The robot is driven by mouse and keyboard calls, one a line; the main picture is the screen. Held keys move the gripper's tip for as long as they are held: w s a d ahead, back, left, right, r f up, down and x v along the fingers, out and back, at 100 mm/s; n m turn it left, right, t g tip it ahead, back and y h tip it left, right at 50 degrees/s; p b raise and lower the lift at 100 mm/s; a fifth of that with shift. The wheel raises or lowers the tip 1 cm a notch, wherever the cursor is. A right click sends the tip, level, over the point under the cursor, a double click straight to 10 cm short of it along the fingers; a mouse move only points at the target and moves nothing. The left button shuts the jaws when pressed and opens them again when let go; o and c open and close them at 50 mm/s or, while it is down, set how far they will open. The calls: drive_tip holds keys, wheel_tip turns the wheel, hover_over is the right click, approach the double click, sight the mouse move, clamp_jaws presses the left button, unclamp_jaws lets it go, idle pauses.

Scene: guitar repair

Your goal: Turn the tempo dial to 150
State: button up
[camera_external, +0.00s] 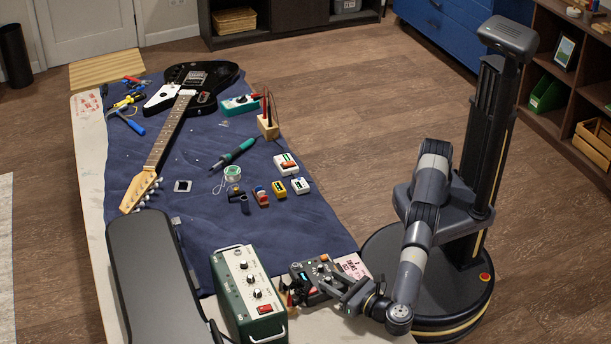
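A small dark box with several knobs and a little greenish display (302,276) lies at the near right end of the workbench. It looks like the device that carries the tempo dial, but I cannot tell which knob is the dial or read its setting. My gripper (326,287) reaches in from the right, low over the box's right and front part, and hides some of it. Whether the fingers touch a knob, and whether they are apart or closed, is too small to tell.
A pinkish printed card (352,265) lies behind my gripper. A dark case (150,275) lies further left. The guitar (165,135), soldering iron (236,152) and several small pedals lie further back on the blue mat (215,210).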

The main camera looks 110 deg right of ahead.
drive_tip(key=shift+r, duration=0.15)
wheel_tip(320, 180, up, 10)
drive_tip(key=p, duration=0.5)
idle(0.3)
